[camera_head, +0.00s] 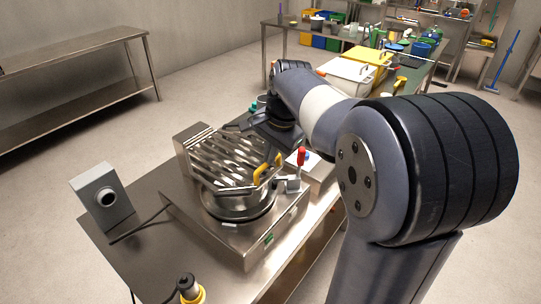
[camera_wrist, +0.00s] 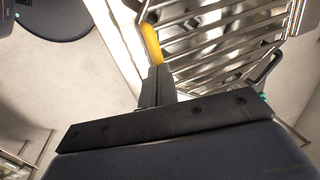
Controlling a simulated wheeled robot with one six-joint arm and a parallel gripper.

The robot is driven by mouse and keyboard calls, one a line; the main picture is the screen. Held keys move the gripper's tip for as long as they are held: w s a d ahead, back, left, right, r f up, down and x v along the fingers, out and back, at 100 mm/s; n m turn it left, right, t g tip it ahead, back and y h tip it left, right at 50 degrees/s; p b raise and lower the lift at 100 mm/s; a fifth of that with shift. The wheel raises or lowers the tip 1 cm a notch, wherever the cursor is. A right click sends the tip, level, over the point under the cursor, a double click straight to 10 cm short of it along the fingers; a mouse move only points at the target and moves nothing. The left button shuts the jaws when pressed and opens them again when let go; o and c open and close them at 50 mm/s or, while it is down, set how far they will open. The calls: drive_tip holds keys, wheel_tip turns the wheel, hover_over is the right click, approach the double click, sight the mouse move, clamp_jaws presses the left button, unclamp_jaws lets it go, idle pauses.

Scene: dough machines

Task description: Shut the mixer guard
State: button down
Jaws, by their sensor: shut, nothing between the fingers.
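The mixer guard (camera_head: 232,152), a grid of metal bars with a yellow handle (camera_head: 267,167), sits tilted above the round mixer bowl (camera_head: 238,207) in the head view. I cannot tell its exact angle. The wrist view shows the guard's bars (camera_wrist: 225,42) and the yellow handle (camera_wrist: 151,42) close up. My gripper (camera_wrist: 158,72) is shut and empty, its tips at the near end of the handle; whether they touch it is unclear. In the head view my wrist is behind the guard and the fingertips are hard to make out.
A grey box with a round dark opening (camera_head: 104,198) stands left of the mixer. A red-topped lever (camera_head: 301,156) is close on its right. A black-and-yellow item (camera_head: 189,289) is at the table's front. Bins (camera_head: 347,76) stand on a table behind.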

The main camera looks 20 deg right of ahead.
drive_tip(key=shift+s+f, duration=0.2)
drive_tip(key=shift+f, duration=0.35)
drive_tip(key=shift+s+f, duration=0.2)
drive_tip(key=shift+f, duration=0.35)
drive_tip(key=w+p+v, duration=0.1)
drive_tip(key=p+v, duration=0.2)
drive_tip(key=v, duration=1.3)
drive_tip(key=shift+w+a+r, duration=0.15)
drive_tip(key=shift+w+a, duration=0.1)
drive_tip(key=shift+w, duration=0.1)
drive_tip(key=b+x, duration=0.1)
drive_tip(key=x, duration=1.2)
drive_tip(key=shift+s+f, duration=0.3)
drive_tip(key=shift+d+r, duration=0.15)
drive_tip(key=shift+d, duration=0.05)
